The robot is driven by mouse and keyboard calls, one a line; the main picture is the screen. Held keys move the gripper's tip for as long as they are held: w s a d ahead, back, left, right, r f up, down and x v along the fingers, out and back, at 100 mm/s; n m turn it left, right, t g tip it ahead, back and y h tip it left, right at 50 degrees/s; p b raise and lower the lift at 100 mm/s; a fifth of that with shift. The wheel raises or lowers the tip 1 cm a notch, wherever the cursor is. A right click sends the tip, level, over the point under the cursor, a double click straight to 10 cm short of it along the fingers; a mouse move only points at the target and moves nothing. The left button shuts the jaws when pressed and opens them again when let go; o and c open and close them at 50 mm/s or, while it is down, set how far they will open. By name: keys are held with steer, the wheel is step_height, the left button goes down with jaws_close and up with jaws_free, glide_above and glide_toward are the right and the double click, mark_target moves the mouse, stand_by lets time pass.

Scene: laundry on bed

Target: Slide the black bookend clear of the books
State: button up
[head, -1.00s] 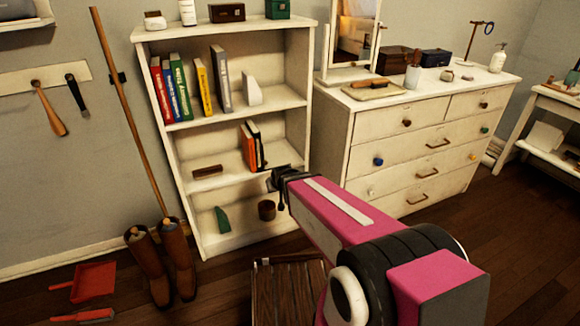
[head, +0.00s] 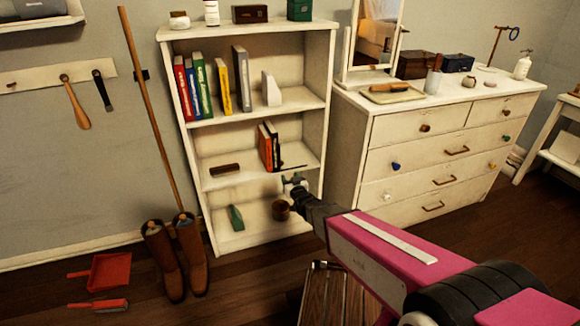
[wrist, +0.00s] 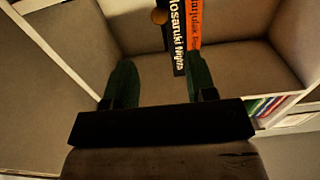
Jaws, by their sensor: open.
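The black bookend shows in the head view as a thin dark strip (head: 293,167) on the middle shelf, just right of an orange book (head: 265,147) and a black-spined book (head: 274,143). Whether it touches them I cannot tell. My gripper (head: 295,182) is open and empty at the front edge of that shelf, near the bookend. In the wrist view, which looks upside down, its two green fingers (wrist: 162,82) stand apart with nothing between them. The black book (wrist: 177,40) and orange book (wrist: 195,22) lie beyond them; I cannot make out the bookend there.
A small brown block (head: 224,169) lies left on the middle shelf. The upper shelf holds several books and a white bookend (head: 271,89). A green wedge (head: 236,217) and brown pot (head: 281,210) are below. A white dresser (head: 440,150) stands right; a slatted stool (head: 335,295) is in front.

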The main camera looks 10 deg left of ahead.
mark_target(282, 164)
steer(key=x, duration=1)
steer(key=shift+w+a, duration=0.15)
steer(key=shift+w, duration=0.15)
